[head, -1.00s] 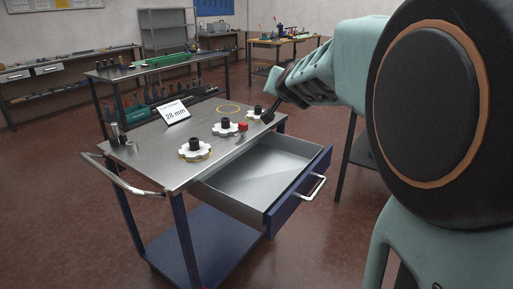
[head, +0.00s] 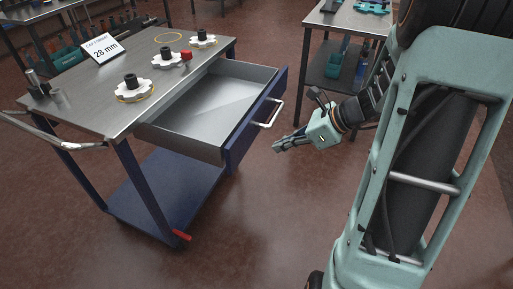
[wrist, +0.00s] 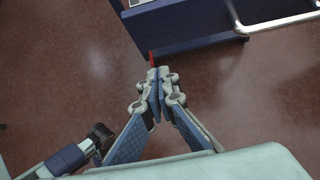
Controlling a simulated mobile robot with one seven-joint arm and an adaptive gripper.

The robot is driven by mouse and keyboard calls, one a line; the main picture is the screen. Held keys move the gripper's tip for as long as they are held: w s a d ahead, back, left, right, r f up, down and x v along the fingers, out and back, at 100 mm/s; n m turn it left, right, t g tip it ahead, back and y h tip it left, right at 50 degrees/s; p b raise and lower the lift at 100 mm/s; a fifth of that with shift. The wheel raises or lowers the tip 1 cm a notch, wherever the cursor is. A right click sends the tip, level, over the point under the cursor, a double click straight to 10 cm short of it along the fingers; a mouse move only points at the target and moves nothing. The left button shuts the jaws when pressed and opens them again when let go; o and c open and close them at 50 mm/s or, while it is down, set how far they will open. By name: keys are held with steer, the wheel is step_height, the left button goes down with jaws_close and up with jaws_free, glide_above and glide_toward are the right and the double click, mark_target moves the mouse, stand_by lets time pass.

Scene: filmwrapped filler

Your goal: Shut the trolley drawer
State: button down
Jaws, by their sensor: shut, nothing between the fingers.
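The trolley (head: 95,88) has a steel top and blue legs. Its drawer (head: 215,110) is pulled well out to the right and looks empty. The drawer has a blue front (head: 255,122) with a silver bar handle (head: 269,113). My gripper (head: 276,147) is in front of the drawer front, to the right of and a little below the handle in the head view, apart from it. In the wrist view my gripper (wrist: 158,72) is shut with nothing between the fingers. The handle also shows there at the top right (wrist: 285,22).
On the trolley top are several white toothed wheels with black hubs (head: 134,90), a card reading 28 mm (head: 104,47) and a small red block (head: 186,55). A red pedal (head: 181,235) sticks out low on the trolley. A second table (head: 345,22) stands behind my arm. Open floor lies in front.

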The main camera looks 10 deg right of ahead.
mark_target(237, 155)
steer(key=x, duration=0.4)
steer(key=a+r+b+x, duration=0.1)
steer(key=x, duration=0.3)
steer(key=w+b+x, duration=0.1)
steer(key=x, duration=0.3)
steer(key=shift+a+r, duration=0.2)
steer(key=shift+r, duration=0.1)
steer(key=shift+w+a, duration=0.3)
steer(key=shift+a, duration=0.1)
steer(key=w+a+p, duration=0.2)
steer(key=w+a, duration=0.3)
steer(key=a, duration=0.3)
steer(key=w+a+p, duration=0.2)
steer(key=w+a, duration=0.4)
steer(key=a, duration=0.1)
steer(key=w+a+p, duration=0.3)
steer(key=w+a, duration=0.3)
steer(key=a, duration=0.2)
steer(key=shift+a+r, duration=0.1)
steer(key=shift+a, duration=0.25)
steer(key=shift+w+a, duration=0.2)
steer(key=shift+w+a+r, duration=0.1)
steer(key=shift+r, duration=0.15)
